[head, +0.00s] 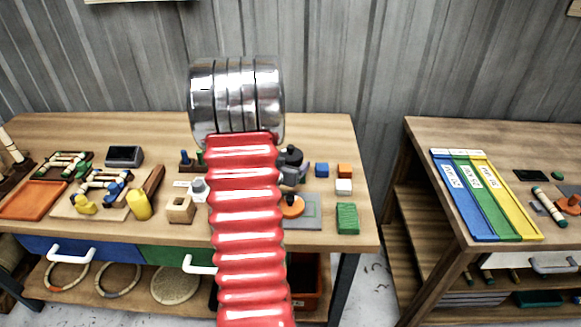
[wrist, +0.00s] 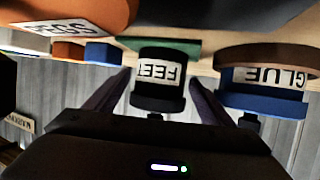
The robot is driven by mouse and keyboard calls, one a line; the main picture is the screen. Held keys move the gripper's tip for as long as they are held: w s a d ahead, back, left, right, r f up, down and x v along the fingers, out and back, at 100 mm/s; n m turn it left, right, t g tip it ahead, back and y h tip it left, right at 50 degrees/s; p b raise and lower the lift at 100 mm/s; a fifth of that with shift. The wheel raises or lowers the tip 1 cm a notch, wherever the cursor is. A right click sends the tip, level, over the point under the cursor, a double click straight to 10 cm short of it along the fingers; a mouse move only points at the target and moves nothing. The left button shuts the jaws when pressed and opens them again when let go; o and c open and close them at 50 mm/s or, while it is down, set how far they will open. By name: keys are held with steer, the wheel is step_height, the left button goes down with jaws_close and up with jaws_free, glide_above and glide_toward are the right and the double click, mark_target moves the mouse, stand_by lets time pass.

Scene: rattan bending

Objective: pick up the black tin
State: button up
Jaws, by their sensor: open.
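The black tin (wrist: 160,88) has a white label reading FEET and shows upside down in the wrist view. My gripper (wrist: 162,80) is open, with one dark finger on each side of the tin. Gaps show between fingers and tin, so it is not gripped.
A blue and brown tin labelled GLUE (wrist: 262,82) stands close beside the right finger in the wrist view. Orange (head: 344,170), blue (head: 321,170) and white (head: 343,187) blocks and a green block (head: 347,218) sit right on the wooden bench (head: 190,235).

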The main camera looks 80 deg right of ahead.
steer(key=shift+c, duration=0.6)
steer(key=c, duration=0.8)
